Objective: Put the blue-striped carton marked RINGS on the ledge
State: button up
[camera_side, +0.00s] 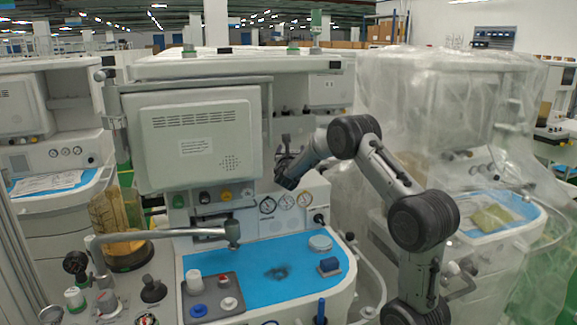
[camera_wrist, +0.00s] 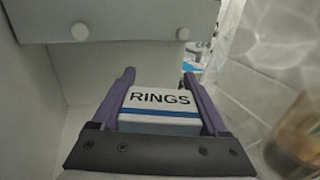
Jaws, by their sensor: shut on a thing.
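The white carton marked RINGS (camera_wrist: 160,100), with a blue stripe across its face, sits between the two purple fingers of my gripper (camera_wrist: 159,75) in the wrist view. The fingers are shut on its sides. In the side view my gripper (camera_side: 285,162) is at the cart's back panel, right of the large grey monitor housing and above the round gauges. The carton cannot be made out there. A pale shelf-like top above the gauge panel (camera_side: 312,183) lies close below my gripper; I cannot tell for sure whether it is the ledge, or whether the carton touches it.
In the wrist view, a grey panel with round knobs (camera_wrist: 80,31) hangs ahead and above, with a pale wall at left. The blue worktop (camera_side: 300,285) holds a round lid (camera_side: 320,243) and a small blue block (camera_side: 329,266). A plastic-draped cart (camera_side: 440,100) stands at right.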

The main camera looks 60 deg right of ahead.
jog(key=f, duration=0.1)
jog(key=w+d, duration=0.1)
jog(key=f, duration=0.1)
jog(key=shift+w+d+f, duration=0.3)
jog(key=shift+f, duration=0.05)
jog(key=shift+w+f, duration=0.1)
jog(key=shift+f, duration=1.5)
jog(key=shift+f, duration=0.1)
jog(key=o, duration=1.4)
jog(key=shift+f, duration=0.1)
